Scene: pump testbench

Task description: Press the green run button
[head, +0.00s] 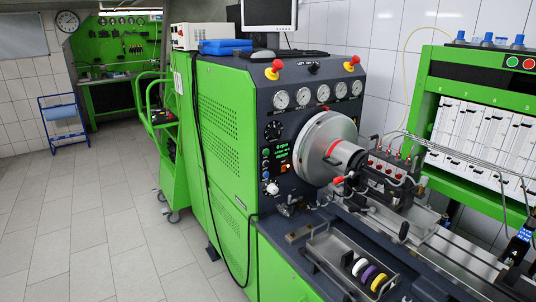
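A small round green button (512,62) sits beside a round red button (528,64) on a dark strip at the top of the green frame, at the right edge of the head view. No label can be read on either. The test bench's dark front panel (262,100) carries a small lit display with green text (281,151), an orange switch (284,168) and several knobs. My gripper does not show in this view.
A large grey flywheel (325,148) and a pump (387,180) stand in front of the panel. Red mushroom knobs (273,69) sit on the bench top. A tray (330,245) with coloured rings lies at the front.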

